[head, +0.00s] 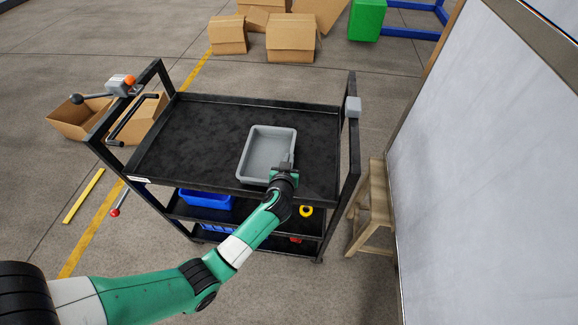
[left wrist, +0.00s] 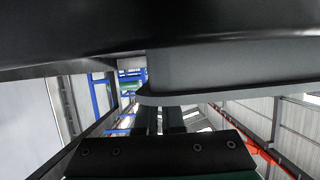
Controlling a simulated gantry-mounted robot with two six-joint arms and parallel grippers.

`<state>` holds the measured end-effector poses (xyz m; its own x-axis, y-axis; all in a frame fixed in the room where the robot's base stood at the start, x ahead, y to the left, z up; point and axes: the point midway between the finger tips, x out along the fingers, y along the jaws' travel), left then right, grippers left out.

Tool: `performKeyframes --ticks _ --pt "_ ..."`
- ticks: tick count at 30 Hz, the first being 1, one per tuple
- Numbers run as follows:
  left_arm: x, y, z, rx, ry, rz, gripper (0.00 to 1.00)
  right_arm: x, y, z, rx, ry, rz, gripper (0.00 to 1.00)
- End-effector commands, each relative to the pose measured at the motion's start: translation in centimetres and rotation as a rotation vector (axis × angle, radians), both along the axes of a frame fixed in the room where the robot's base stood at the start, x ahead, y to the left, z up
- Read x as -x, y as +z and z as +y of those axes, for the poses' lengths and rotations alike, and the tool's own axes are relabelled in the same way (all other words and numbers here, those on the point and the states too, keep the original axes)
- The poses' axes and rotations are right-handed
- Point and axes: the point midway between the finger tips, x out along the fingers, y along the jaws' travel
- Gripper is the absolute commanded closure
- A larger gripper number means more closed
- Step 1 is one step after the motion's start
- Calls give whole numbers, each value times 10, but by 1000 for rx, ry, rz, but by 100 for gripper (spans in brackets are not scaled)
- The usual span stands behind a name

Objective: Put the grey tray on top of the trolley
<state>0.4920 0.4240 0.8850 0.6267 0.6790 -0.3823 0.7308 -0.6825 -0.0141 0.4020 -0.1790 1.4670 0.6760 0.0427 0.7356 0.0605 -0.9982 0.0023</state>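The grey tray (head: 243,166) is a shallow, empty rectangular box. It is upright over the black top shelf (head: 190,140) of the trolley, right of the middle and near the front edge, and looks level. My left gripper (head: 287,161) is at the tray's near right corner. In the left wrist view the tray (left wrist: 235,72) appears with its rim across the fingers. The fingers (left wrist: 159,118) are close together at that rim and look shut on it; the fingertips are hidden. The dark shelf (left wrist: 90,30) fills the top of that view. My right gripper is not in view.
The trolley's raised end frames (head: 353,125) stand at both sides. The rest of the top shelf is clear. Blue bins (head: 205,199) sit on the lower shelf. A wooden stool (head: 374,205) and a white board (head: 490,150) are at the right. Cardboard boxes (head: 291,38) lie behind.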

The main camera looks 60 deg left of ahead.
Motion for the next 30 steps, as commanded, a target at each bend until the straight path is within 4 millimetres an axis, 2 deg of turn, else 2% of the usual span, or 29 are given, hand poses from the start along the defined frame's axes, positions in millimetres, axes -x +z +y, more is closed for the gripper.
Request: performKeyframes --ticks 1,2,12,13,17,27,30 --pt "0 -16 0 -2 -1 -1 100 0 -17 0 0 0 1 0" --pt "0 -17 0 -1 -1 -2 100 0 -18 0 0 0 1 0" --pt "0 -15 0 -1 -1 1 100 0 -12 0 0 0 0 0" --pt "0 -16 -1 0 0 1 90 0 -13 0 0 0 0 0" --pt "0 -15 -1 1 0 1 66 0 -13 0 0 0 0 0" --pt "0 -14 -1 0 -1 -2 65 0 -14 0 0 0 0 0" --pt "7 -5 -9 0 -3 1 65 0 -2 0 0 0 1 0"
